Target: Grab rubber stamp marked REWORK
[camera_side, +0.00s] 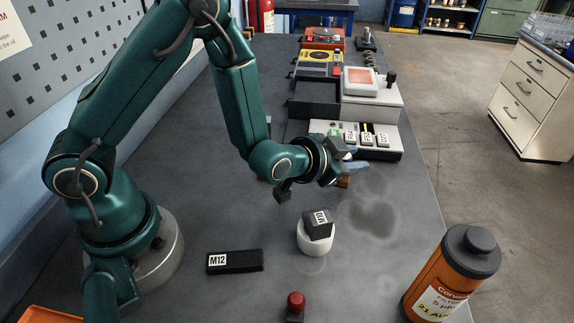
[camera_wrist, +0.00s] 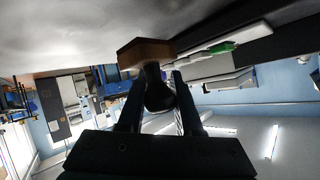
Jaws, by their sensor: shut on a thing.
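My gripper (camera_side: 347,168) is shut on a stamp in the middle of the side view, above the bench. In the wrist view my gripper (camera_wrist: 158,84) has its two fingers on either side of the stamp's dark rounded handle. The stamp's brown wooden base (camera_wrist: 146,53) sticks out beyond the fingertips. In the side view only a small brown part of the stamp (camera_side: 343,182) shows below the fingers. Its marking is hidden in both views, so I cannot read REWORK on it.
A black cube with a white label (camera_side: 318,218) sits tilted on a white round stand (camera_side: 314,243). A black M12 block (camera_side: 235,262) lies to its left. An orange canister (camera_side: 444,285) and a red knob (camera_side: 295,302) are in front. A grey labelled unit (camera_side: 395,152) stands behind my gripper.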

